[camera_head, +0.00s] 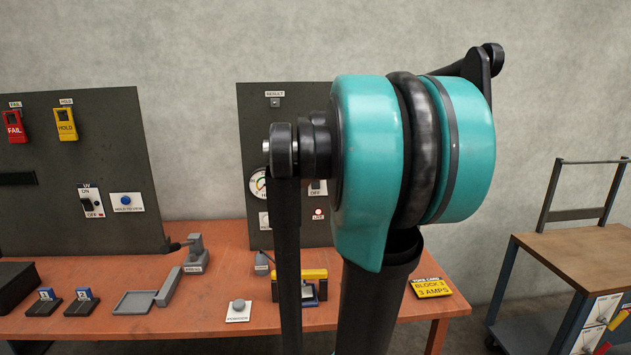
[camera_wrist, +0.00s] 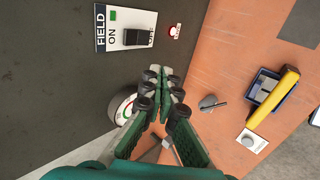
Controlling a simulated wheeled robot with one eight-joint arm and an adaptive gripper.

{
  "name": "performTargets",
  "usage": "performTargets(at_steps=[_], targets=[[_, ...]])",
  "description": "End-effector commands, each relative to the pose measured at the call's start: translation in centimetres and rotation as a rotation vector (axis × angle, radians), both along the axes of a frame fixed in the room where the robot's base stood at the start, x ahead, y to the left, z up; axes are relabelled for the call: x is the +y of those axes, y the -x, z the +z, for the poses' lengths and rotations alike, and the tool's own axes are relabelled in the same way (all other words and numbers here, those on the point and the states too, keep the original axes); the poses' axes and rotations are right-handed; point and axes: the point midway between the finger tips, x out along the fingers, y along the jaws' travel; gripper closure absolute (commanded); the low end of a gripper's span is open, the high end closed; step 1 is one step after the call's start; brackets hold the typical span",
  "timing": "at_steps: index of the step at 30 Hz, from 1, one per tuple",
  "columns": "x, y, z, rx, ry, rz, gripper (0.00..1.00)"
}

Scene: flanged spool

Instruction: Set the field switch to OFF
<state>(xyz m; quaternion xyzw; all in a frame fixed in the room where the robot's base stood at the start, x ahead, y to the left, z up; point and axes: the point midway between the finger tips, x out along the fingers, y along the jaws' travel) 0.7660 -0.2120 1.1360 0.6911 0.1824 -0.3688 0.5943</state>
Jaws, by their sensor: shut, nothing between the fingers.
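The field switch (camera_wrist: 137,37) is a black rocker on a white plate marked FIELD and ON, at the top of the wrist view. The plate carries a small green patch. I cannot tell which way the rocker is set. In the head view only a strip of a plate marked OFF (camera_head: 316,191) shows beside my arm, which hides the rest. My gripper (camera_wrist: 165,85) is shut and empty in the wrist view. Its fingertips point toward the panel, below and to the right of the switch and apart from it in the picture. It is hidden in the head view.
A round gauge (camera_wrist: 123,106) is left of my fingers, and a red-marked button (camera_wrist: 175,31) is right of the switch. The orange bench (camera_head: 225,265) holds a yellow-topped block in a blue tray (camera_wrist: 268,97) and a push-button plate (camera_wrist: 251,141). Another panel (camera_head: 75,160) stands left.

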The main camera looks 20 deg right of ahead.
Motion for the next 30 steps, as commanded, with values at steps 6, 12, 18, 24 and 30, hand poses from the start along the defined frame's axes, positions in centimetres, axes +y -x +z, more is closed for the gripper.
performTargets(at_steps=[6,12,18,24,30], targets=[[-0.5,-0.3,0.7,-0.001,0.025,0.019,1.0],[-0.5,-0.3,0.7,-0.001,0.024,0.018,1.0],[-0.7,-1.2,-0.3,-0.001,0.023,0.017,1.0],[-1.4,-3.5,-2.8,-0.001,0.023,0.017,1.0],[-2.1,-6.1,-5.5,-0.001,0.023,0.017,1.0]])
